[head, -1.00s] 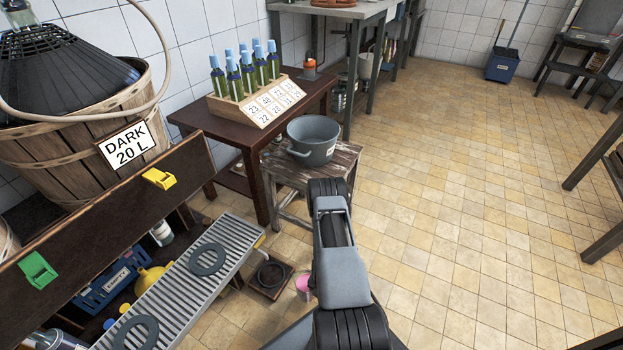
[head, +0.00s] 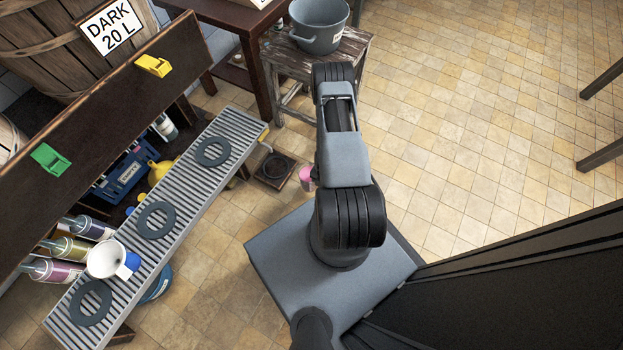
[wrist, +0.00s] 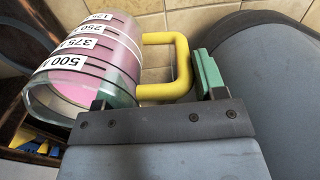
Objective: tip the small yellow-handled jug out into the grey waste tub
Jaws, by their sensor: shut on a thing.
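The small jug (wrist: 95,60) is clear with black graduation lines, white number labels, pink contents and a yellow handle (wrist: 181,60). In the wrist view its open rim faces the lower left. My gripper (wrist: 162,88), with green finger pads, is shut on the handle. In the head view my arm hides the gripper; a pink patch just left of the arm looks like the jug (head: 306,178). The grey waste tub (head: 318,28) stands upright on a worn wooden stool (head: 350,48), beyond my arm's elbow, its top partly cut off by the picture edge.
A slatted grey rack (head: 190,180) with dark rings runs at left, carrying a white funnel-like piece (head: 108,260). A dark plank (head: 100,100) with yellow and green clips crosses above it. Tiled floor at right (head: 480,120) is clear.

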